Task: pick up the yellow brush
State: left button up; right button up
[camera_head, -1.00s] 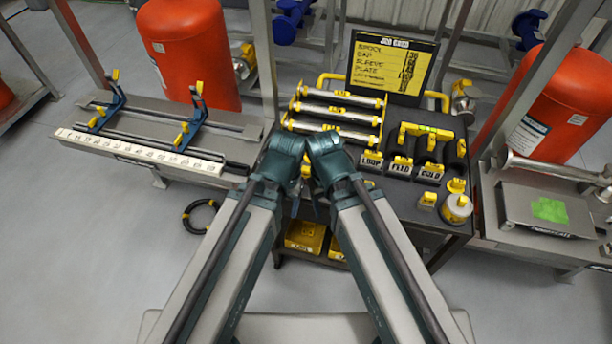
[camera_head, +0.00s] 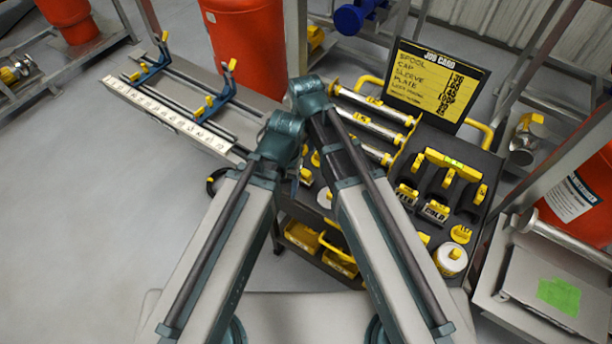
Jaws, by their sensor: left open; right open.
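I cannot pick out the yellow brush for certain. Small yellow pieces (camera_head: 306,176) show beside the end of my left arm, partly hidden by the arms. The black tool cart (camera_head: 480,215) holds more yellow parts. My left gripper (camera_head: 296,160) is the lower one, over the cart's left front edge. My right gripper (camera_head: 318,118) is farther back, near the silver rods. Both are open, with their jaws mostly hidden by my own links. I see nothing held in either.
A job card (camera_head: 435,82) stands at the cart's back, beside silver rods (camera_head: 372,125). A yellow-handled piece (camera_head: 453,163) and a white-and-yellow round can (camera_head: 450,259) are on the right. Yellow bins (camera_head: 302,236) sit below. A ruler bench (camera_head: 170,117) is left; open floor lies in front of it.

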aim_at(305, 178)
jog(key=shift+f+b, duration=4.3)
jog(key=shift+f, duration=0.05)
notch_tip(305, 178, down, 5)
jog(key=b, duration=0.5)
jog(key=shift+w+a+f, duration=0.1)
jog(key=shift+f, duration=0.1)
jog(key=shift+r, duration=0.1)
jog(key=shift+c, duration=0.2)
grip_shut()
